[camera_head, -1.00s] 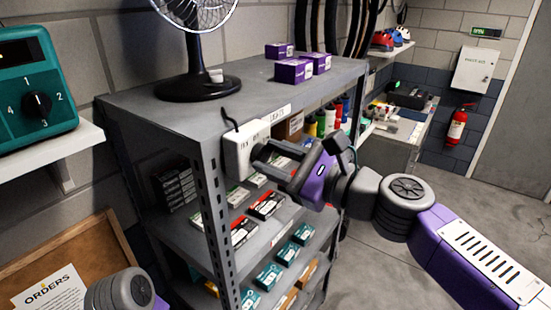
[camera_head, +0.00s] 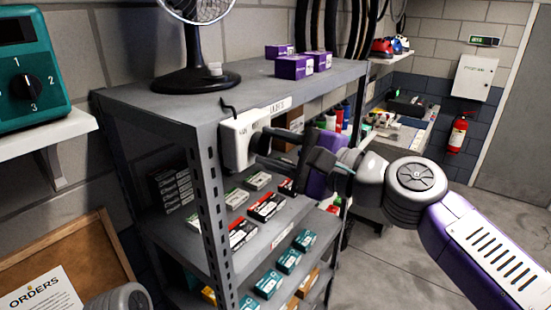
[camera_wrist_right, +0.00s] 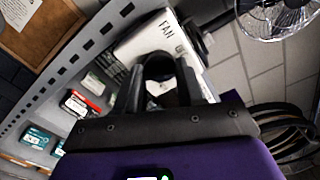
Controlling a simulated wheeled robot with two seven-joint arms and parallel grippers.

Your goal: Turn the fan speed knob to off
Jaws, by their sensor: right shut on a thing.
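The white fan control box (camera_head: 236,142) hangs at the front corner of the grey shelf's top; its "FAN" lettering shows in the right wrist view (camera_wrist_right: 150,40). The dark fan speed knob (camera_wrist_right: 158,66) sits on its face, between my fingers; its pointer is hidden. My right gripper (camera_head: 264,146) reaches in from the right and is shut on the knob; it also shows in the right wrist view (camera_wrist_right: 162,84). The black fan (camera_head: 195,78) stands on the shelf top. My left gripper is out of view.
The grey shelf unit (camera_head: 170,105) holds small boxes on its lower levels, close under my right gripper. Purple boxes (camera_head: 293,67) stand on top. A teal device with a numbered dial (camera_head: 30,75) sits on a white wall shelf at the left. Open floor lies at the right.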

